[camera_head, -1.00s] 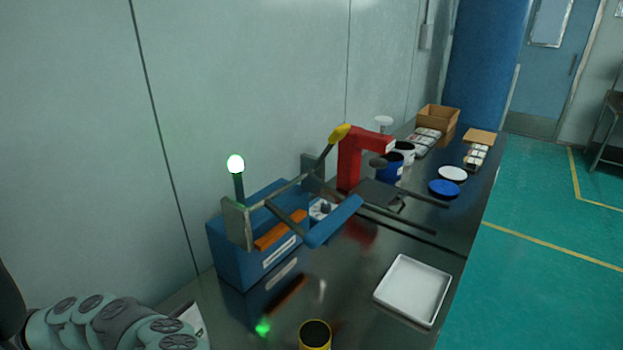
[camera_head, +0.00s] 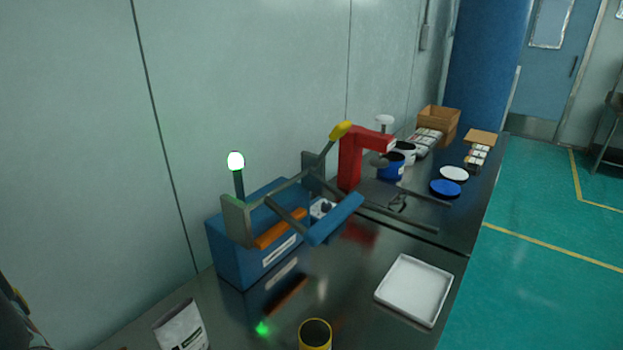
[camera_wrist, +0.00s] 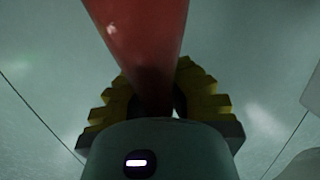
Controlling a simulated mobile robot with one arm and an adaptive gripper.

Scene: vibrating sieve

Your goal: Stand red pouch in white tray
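The red pouch (camera_wrist: 140,42) shows in the wrist view, wide at the top and narrowing down between the fingers. My gripper (camera_wrist: 153,90) has its yellow fingers on both sides of the pouch and looks shut on its narrow end. The exact contact is in shadow. Neither the pouch nor the gripper can be made out in the head view. The white tray (camera_head: 378,297) is a shallow square tray on the near right part of the bench, and it is empty.
A blue machine (camera_head: 228,262) with a green-lit lamp stands left of the tray. A red stand (camera_head: 349,165) is behind. A yellow-rimmed black cup (camera_head: 315,337) and a white pouch (camera_head: 181,327) are at the front. The bench around the tray is clear.

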